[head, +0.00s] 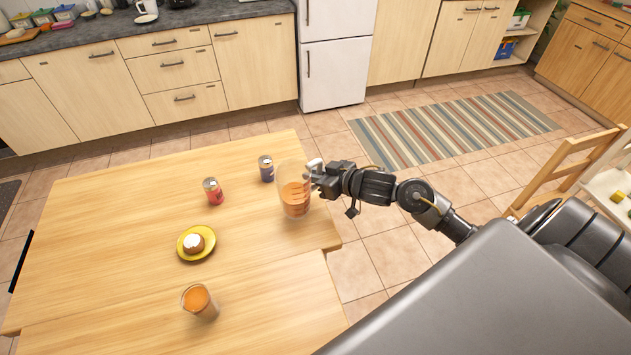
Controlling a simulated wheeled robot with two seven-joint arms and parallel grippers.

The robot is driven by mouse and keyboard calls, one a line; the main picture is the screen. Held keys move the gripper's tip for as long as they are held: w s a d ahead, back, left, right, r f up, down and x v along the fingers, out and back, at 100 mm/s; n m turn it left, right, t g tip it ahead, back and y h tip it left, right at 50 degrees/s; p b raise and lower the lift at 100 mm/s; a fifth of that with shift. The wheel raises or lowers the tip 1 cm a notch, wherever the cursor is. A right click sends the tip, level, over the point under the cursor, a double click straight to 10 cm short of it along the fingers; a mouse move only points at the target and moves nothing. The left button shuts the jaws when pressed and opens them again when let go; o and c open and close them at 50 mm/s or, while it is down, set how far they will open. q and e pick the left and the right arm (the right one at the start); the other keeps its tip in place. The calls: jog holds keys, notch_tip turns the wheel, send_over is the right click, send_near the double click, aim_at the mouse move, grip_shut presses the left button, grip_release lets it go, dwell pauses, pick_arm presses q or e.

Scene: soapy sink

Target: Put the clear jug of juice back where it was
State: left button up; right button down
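The clear jug (294,196) of orange juice is near the right edge of the wooden table, close to upright, with red markings on its side. My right gripper (314,174) comes in from the right and is at the jug's right side, seemingly shut on its handle. The fingers are small and partly hidden against the jug. I cannot tell whether the jug's base touches the table or is slightly above it. A glass (198,302) of orange juice stands near the front of the table. My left gripper is not in view.
On the table (110,235) are a red can (213,191), a dark blue can (266,168) just left of the jug, and a yellow plate (193,250) with a cupcake-like item (194,242). The table's left part is clear. A wooden chair (570,170) stands at right.

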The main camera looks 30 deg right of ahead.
notch_tip(320, 180, down, 2)
jog(key=shift+f, duration=0.35)
jog(key=shift+f, duration=0.15)
jog(key=c, duration=1.4)
grip_release()
jog(key=shift+f, duration=0.1)
jog(key=shift+s+r, duration=0.1)
jog(key=shift+r, duration=0.15)
jog(key=v, duration=1.2)
jog(key=shift+b, duration=0.4)
